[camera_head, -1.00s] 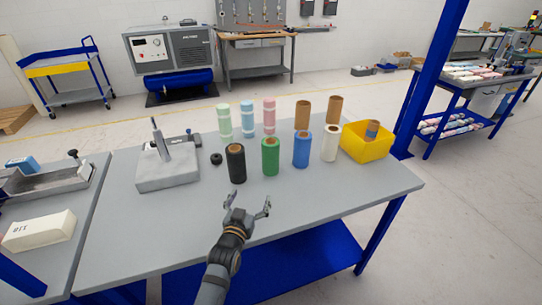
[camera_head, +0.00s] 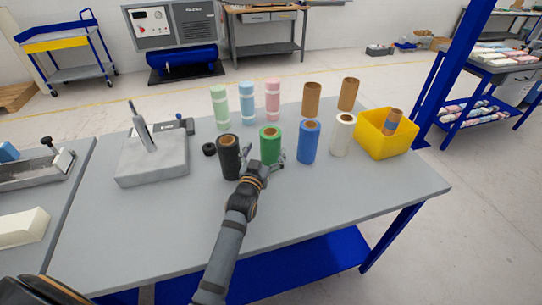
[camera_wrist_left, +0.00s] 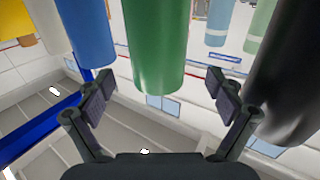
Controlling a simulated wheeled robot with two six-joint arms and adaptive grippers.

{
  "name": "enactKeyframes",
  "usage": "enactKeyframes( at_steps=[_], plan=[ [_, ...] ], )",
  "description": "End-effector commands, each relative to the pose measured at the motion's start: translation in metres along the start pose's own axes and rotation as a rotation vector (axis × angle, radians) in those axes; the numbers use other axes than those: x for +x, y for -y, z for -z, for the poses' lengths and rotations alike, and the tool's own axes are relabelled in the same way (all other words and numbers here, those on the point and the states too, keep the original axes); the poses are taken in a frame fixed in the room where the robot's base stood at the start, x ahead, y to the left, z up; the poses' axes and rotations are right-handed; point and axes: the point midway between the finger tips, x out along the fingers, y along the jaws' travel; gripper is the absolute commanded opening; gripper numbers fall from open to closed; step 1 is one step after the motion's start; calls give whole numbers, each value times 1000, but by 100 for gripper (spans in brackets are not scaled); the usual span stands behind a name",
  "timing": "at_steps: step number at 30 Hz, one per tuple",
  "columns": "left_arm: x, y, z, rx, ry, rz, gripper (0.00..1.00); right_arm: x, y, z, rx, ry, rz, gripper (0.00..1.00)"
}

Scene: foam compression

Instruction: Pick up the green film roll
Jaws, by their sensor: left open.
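The green film roll (camera_head: 270,143) stands upright on the grey table in the head view, between the black roll (camera_head: 229,158) and the blue roll (camera_head: 308,142). My left gripper (camera_head: 264,164) is open just in front of it, and the fingers overlap its lower part in the picture. In the left wrist view the green roll (camera_wrist_left: 156,45) stands ahead of and between the two open fingers (camera_wrist_left: 166,98). I cannot tell whether a finger touches it.
A white roll (camera_head: 342,135) and a yellow bin (camera_head: 376,143) stand to the right. Pale green, light blue and pink rolls stand behind, with two brown rolls. A grey block fixture (camera_head: 152,160) is at left. The table's front part is clear.

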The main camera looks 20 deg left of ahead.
Motion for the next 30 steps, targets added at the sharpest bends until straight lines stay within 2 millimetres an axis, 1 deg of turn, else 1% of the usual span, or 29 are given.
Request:
enactKeyframes(
  at_steps=[1, 5, 6, 8, 10, 12, 15, 18, 22, 30],
  plan=[
    [3, 0, -1, 1, -2, 0, 93, 4, 1, 7, 1, -11, 0, 70],
    [6, 0, 1, 1, -1, 0, 93, 4, 0, 34, 2, -52, 0, 70],
    [10, 0, 0, 1, -2, 0, 93, 8, 0, 41, 2, -64, 0, 70],
    [20, -2, 0, 1, -5, 0, 93, 17, 1, 46, 3, -73, -1, 70],
    [33, -3, 2, 1, -5, 0, 93, 26, 2, 44, 3, -70, -1, 70],
    [44, -3, 2, 1, -3, 0, 93, 34, 2, 37, 3, -59, -1, 70],
    [53, -3, 4, 1, -1, -1, 93, 38, 3, 26, 2, -42, 0, 70],
    [55, -3, 6, 1, 0, 0, 93, 37, 3, 20, 1, -33, 0, 70],
    [55, -3, 7, 1, 1, 0, 93, 36, 2, 20, 1, -34, -1, 70],
    [55, -3, 7, 1, 0, 0, 56, 36, 0, 22, 0, -37, -3, 70]
  ],
)
